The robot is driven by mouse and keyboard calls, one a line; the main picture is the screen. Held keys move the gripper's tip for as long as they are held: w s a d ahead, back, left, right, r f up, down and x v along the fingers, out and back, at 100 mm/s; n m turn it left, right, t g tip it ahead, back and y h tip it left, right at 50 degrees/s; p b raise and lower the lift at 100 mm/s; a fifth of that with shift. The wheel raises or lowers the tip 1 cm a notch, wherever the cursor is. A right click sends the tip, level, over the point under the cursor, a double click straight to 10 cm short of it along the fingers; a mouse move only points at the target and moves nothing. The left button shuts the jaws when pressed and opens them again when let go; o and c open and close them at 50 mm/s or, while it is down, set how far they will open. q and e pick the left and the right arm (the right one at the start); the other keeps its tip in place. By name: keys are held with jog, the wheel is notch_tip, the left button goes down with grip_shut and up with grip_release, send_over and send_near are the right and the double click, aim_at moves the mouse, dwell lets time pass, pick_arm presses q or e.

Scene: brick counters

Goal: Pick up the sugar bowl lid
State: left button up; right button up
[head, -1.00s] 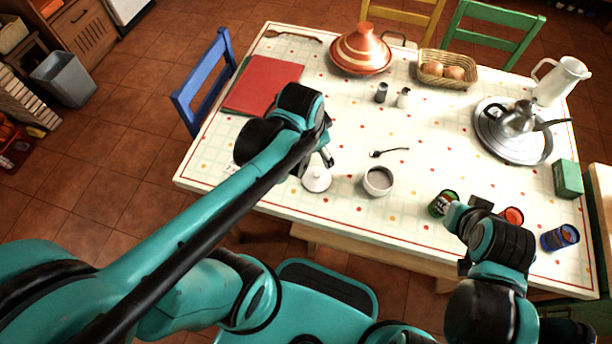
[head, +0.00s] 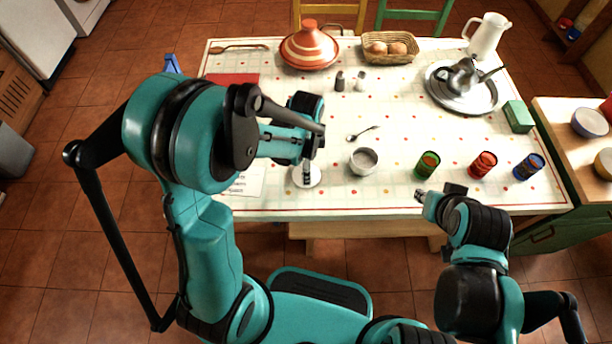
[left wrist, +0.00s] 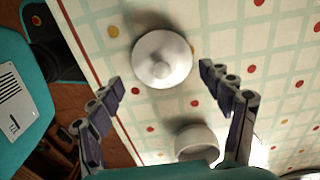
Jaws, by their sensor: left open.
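The white round sugar bowl lid (head: 311,181) lies on the table near its front edge, partly hidden by my left gripper (head: 306,168). In the left wrist view the lid (left wrist: 163,50) shows its knob upward, just ahead of the fingertips. My left gripper (left wrist: 160,77) is open above the lid, with nothing between its fingers. The white sugar bowl (head: 363,164) stands open to the right of the lid; it also shows in the left wrist view (left wrist: 197,144). My right gripper (head: 421,196) is by the table's front edge; its jaw opening is too small to tell.
A spoon (head: 362,133) lies behind the bowl. Green (head: 427,166), red (head: 483,165) and blue (head: 528,167) cups stand to the right. A paper sheet (head: 243,180) lies left of the lid. The table's middle is mostly clear.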

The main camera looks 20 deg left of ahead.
pick_arm(q)
notch_tip(320, 180, down, 4)
jog(key=shift+w+r+b, duration=0.15)
jog(key=shift+r+b, duration=0.05)
jog(key=shift+b, duration=0.45)
jog(key=shift+r, duration=0.1)
jog(key=c, duration=1.5)
jog(key=shift+r, duration=0.1)
jog(key=shift+c, duration=0.7)
